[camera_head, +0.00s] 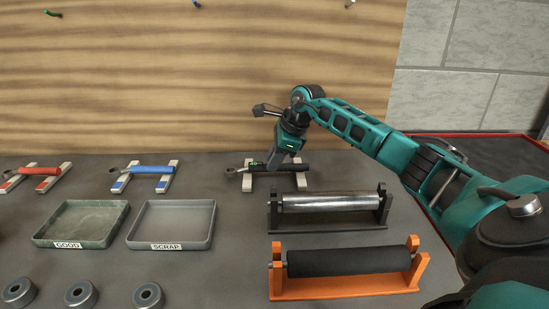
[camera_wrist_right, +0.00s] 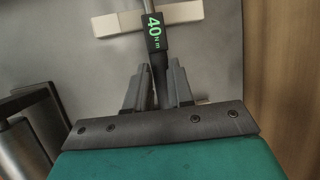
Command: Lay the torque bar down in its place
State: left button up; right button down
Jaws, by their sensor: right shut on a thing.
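The torque bar (camera_head: 292,167) has a black handle, a metal head at its left end and a green "40 Nm" mark. It lies level across the two pale blocks of a rest (camera_head: 301,183) at the back of the bench. My right gripper (camera_head: 273,164) points down and is shut on its handle. In the right wrist view, the fingers (camera_wrist_right: 158,88) close on either side of the bar (camera_wrist_right: 154,38), which passes over a pale block (camera_wrist_right: 128,21). I cannot tell whether the bar touches the blocks. My left gripper is not in view.
Red (camera_head: 38,171) and blue (camera_head: 150,169) bars lie on similar rests to the left. GOOD (camera_head: 60,245) and SCRAP (camera_head: 150,246) trays stand in front of them. A metal roller (camera_head: 325,201) and a black roller (camera_head: 345,260) sit in stands before my gripper. A wooden wall (camera_head: 190,90) rises behind.

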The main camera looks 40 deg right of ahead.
jog(key=c, duration=0.9)
grip_release()
jog(key=v, duration=1.3)
jog(key=shift+a+f, duration=0.1)
